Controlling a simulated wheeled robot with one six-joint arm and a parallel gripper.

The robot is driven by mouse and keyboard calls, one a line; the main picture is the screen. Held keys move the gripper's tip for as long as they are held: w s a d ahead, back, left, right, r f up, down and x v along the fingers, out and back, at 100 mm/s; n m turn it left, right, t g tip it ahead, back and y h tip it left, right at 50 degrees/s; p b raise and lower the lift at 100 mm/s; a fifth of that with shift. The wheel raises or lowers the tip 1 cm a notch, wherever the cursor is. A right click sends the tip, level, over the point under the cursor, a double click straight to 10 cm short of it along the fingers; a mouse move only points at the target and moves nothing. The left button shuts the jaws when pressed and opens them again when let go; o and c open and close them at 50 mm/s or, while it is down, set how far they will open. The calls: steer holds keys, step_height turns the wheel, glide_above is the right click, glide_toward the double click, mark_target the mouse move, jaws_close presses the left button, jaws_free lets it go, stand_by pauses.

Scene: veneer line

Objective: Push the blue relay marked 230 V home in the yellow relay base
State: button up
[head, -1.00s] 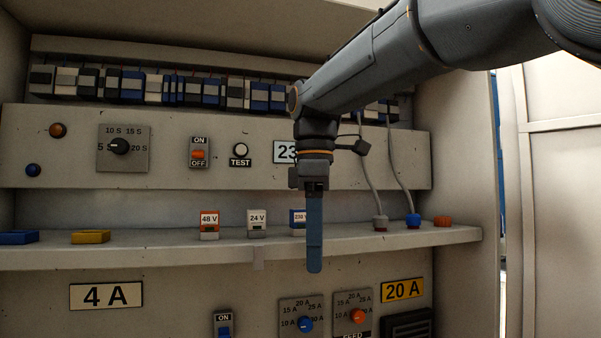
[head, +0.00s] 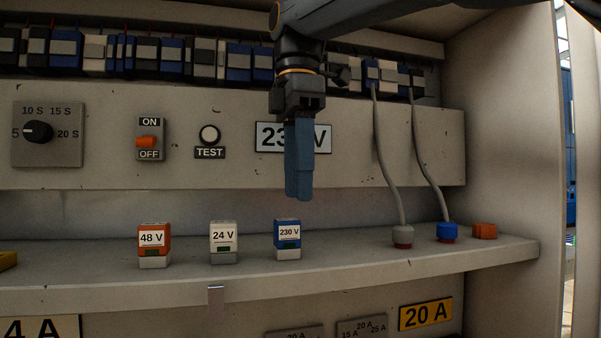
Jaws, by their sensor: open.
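The blue relay marked 230 V (head: 287,240) stands upright on the shelf, with a blue top, a white label and a pale lower part. My gripper (head: 299,192) is open and empty, pointing down above the relay and apart from it. Its fingers overlap edge-on in this view, so the gap between them is hidden. The yellow relay base (head: 7,261) shows only in part at the left edge of the picture, on the same shelf.
A white 24 V relay (head: 223,242) and an orange 48 V relay (head: 154,244) stand left of the blue one. Right of it are a grey plug (head: 402,236) and a blue plug (head: 446,231) on cables, and an orange block (head: 484,231). The upright panel (head: 350,165) is behind.

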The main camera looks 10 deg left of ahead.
mark_target(296, 219)
steer(key=shift+s+a+f+p, duration=0.1)
steer(key=shift+f+p, duration=0.2)
steer(key=shift+f, duration=1.5)
steer(key=shift+s+f+p, duration=0.1)
steer(key=shift+f+p, duration=0.2)
steer(key=shift+f, duration=1.45)
steer(key=shift+c, duration=0.4)
steer(key=c, duration=1.1)
steer(key=shift+o, duration=0.2)
steer(key=shift+r+p, duration=2.1)
steer(key=shift+r, duration=0.45)
